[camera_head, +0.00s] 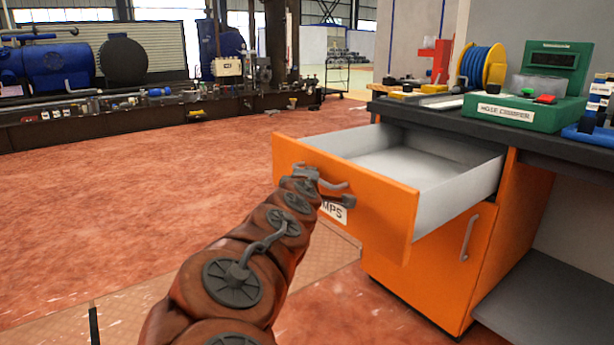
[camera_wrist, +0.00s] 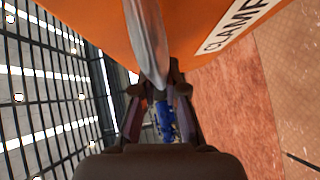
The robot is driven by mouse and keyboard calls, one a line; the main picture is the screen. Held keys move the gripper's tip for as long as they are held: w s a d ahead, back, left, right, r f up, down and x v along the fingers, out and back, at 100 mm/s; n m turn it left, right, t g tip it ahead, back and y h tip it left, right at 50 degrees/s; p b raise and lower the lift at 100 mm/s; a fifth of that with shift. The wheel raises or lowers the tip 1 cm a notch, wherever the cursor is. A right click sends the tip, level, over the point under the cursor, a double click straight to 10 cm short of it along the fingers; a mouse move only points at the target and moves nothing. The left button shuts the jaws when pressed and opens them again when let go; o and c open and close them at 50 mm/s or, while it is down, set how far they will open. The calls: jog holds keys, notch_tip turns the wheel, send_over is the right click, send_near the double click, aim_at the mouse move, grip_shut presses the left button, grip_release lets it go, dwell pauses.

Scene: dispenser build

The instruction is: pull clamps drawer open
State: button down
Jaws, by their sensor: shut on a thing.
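The clamps drawer (camera_head: 375,212) has an orange front with a white label, partly hidden by my arm in the head view and reading "CLAMP" in the wrist view (camera_wrist: 238,27). It stands pulled well out of the orange cabinet, and its grey inside looks empty where it shows. Its metal handle (camera_wrist: 146,45) runs between my fingers in the wrist view. My gripper (camera_wrist: 158,92) is shut on this handle, in front of the drawer front. In the head view my gripper (camera_head: 318,180) is small and partly merged with the handle.
The cabinet's orange lower door (camera_head: 430,265) with its own handle is closed below the drawer. The dark worktop (camera_head: 450,115) above holds a green hose crimper (camera_head: 525,108), a blue hose reel (camera_head: 482,66) and small items. Open red floor (camera_head: 150,200) lies to the left.

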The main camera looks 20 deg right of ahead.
jog(key=shift+s+a+f, duration=0.1)
jog(key=shift+s+a, duration=0.05)
jog(key=shift+a, duration=0.15)
jog(key=c, duration=1.2)
grip_release()
jog(key=shift+a, duration=0.1)
